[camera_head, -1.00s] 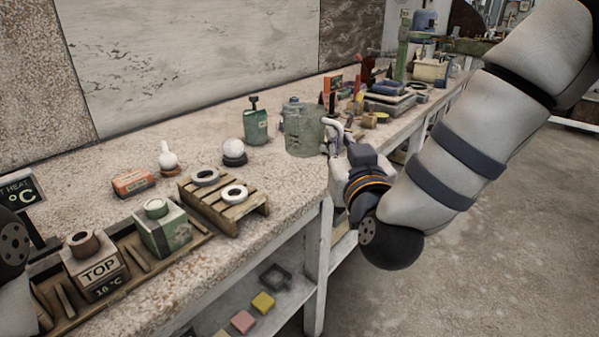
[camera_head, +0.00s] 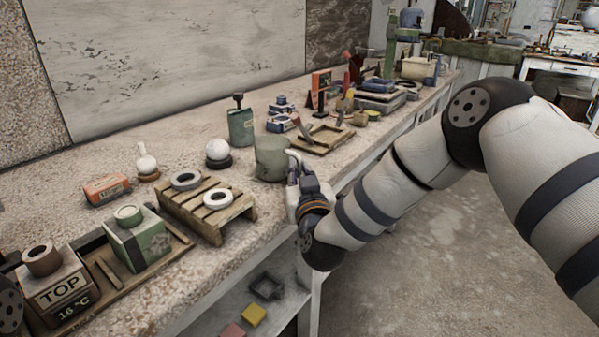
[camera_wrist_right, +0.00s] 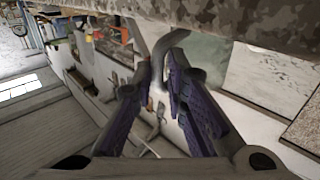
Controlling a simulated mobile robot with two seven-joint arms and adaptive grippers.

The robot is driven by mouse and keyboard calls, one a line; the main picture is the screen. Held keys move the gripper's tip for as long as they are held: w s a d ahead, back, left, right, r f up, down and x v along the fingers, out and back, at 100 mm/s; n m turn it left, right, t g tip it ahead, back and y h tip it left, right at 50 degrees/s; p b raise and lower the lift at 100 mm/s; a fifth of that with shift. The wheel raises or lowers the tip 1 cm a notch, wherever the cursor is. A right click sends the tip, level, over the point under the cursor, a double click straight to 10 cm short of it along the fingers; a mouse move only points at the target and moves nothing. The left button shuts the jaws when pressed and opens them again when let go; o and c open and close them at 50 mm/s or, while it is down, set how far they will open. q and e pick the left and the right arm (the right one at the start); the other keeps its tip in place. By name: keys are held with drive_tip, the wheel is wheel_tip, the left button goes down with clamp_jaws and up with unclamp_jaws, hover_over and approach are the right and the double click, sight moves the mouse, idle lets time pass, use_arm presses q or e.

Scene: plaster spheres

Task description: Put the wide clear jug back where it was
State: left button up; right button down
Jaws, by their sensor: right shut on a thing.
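The wide clear jug (camera_head: 270,158) is a greenish see-through vessel near the front edge of the bench. It looks upright. I cannot tell whether its base touches the bench top. My right gripper (camera_head: 294,174) is at the jug's right side, shut on its handle. In the right wrist view the purple-padded fingers (camera_wrist_right: 160,92) close around the curved grey handle (camera_wrist_right: 161,52). My left gripper is out of view.
A green bottle (camera_head: 240,127) stands behind the jug, and a white ball on a dark base (camera_head: 217,152) is to its left. A wooden tray (camera_head: 322,139) and several tools lie behind right.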

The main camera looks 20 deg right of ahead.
drive_tip(key=shift+f, duration=0.2)
drive_tip(key=c, duration=1.6)
unclamp_jaws()
drive_tip(key=shift+o, duration=0.2)
drive_tip(key=shift+r, duration=0.1)
